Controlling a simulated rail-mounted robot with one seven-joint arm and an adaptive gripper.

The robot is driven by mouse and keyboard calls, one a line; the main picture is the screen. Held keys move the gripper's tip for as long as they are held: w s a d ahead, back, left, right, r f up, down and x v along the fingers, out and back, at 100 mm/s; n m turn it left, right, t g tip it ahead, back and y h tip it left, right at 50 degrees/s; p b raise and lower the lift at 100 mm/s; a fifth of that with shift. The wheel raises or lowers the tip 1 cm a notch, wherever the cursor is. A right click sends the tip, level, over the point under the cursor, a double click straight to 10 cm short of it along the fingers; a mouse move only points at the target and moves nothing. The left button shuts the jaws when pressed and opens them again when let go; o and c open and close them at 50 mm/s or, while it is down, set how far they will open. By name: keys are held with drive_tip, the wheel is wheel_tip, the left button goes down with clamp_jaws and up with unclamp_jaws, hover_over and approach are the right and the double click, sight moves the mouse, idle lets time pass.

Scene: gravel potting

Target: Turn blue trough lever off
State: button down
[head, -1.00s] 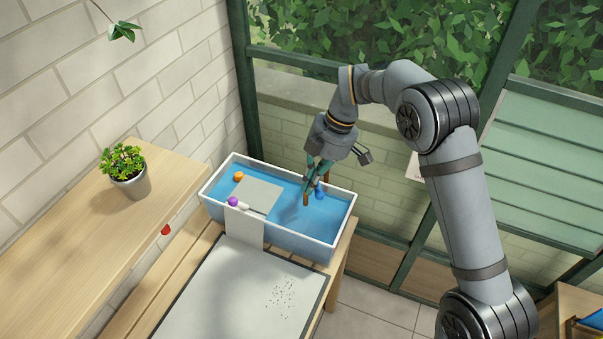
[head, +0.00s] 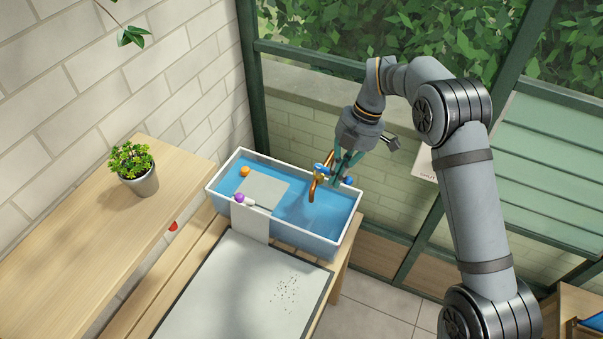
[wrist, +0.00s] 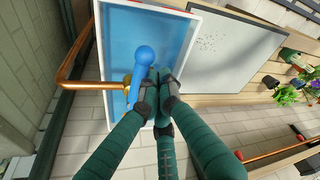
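The blue lever (head: 320,169) sits on a copper tap (head: 312,190) over the trough (head: 305,248). In the wrist view the lever (wrist: 145,56) has a rounded end, and its lower part runs down beside my fingertips. My gripper (head: 338,180) has green fingers with dark tips and points down at the tap, right of the spout. In the wrist view the fingertips (wrist: 158,88) are drawn together close against the lever's right side. No lever part shows between them; whether they touch it is unclear. The far side of the lever is partly hidden by the fingers.
A pale board (head: 235,290) lies in front. A potted plant (head: 134,167) stands on the left shelf. A glazed wall rises close behind the tap.

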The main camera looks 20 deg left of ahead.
drive_tip(key=shift+w+d, duration=0.15)
drive_tip(key=shift+w, duration=0.15)
idle(0.5)
drive_tip(key=s+f+b, duration=0.2)
drive_tip(key=s+b, duration=0.2)
drive_tip(key=a+p+v, duration=0.2)
drive_tip(key=v, duration=0.9)
drive_tip(key=shift+w+a+r, duration=0.15)
drive_tip(key=shift+w+a, duration=0.1)
drive_tip(key=shift+w, duration=0.05)
